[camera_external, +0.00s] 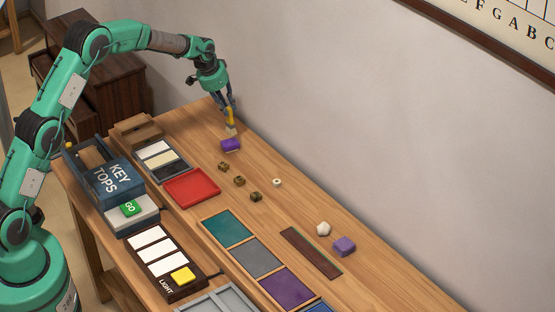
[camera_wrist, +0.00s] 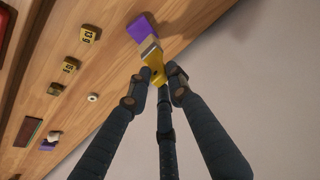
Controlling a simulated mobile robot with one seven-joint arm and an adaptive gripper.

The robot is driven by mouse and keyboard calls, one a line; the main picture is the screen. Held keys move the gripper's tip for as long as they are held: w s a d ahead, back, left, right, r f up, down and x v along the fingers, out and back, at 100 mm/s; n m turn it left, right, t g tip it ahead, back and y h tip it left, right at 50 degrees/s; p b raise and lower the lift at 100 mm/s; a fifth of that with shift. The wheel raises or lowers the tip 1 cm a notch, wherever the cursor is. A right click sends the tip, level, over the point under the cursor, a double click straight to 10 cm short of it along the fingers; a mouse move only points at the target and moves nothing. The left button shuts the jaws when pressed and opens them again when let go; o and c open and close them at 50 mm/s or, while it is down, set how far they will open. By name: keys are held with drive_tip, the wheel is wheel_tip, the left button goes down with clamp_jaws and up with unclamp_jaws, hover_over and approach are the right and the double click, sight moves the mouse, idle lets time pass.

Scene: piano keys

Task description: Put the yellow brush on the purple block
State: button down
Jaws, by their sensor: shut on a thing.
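My gripper (camera_external: 229,107) is shut on the yellow brush (camera_external: 230,116), with the pale bristles pointing down. In the wrist view my gripper's fingers (camera_wrist: 160,77) close around the yellow handle, and the brush's metal band and bristles (camera_wrist: 150,48) extend past them. A purple block (camera_external: 231,145) lies on the table close to the bristle end; it also shows in the wrist view (camera_wrist: 141,29), partly covered by the bristles. I cannot tell whether the bristles touch it. A second, paler purple block (camera_external: 344,246) sits farther right, beside a white lump (camera_external: 323,229).
Small dark gold cubes (camera_external: 239,181) and a white ring (camera_external: 277,182) lie on the table right of the nearer purple block. A red tray (camera_external: 191,188), a blue KEY TOPS box (camera_external: 110,178) and coloured panels (camera_external: 256,259) stand nearer the front. The wall borders the table's back.

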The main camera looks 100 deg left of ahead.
drive_tip(key=shift+f+b, duration=0.45)
drive_tip(key=shift+f, duration=1.25)
drive_tip(key=c, duration=1.5)
unclamp_jaws()
drive_tip(key=shift+f, duration=0.1)
drive_tip(key=shift+c, duration=0.2)
drive_tip(key=p+v, duration=0.2)
drive_tip(key=v, duration=1)
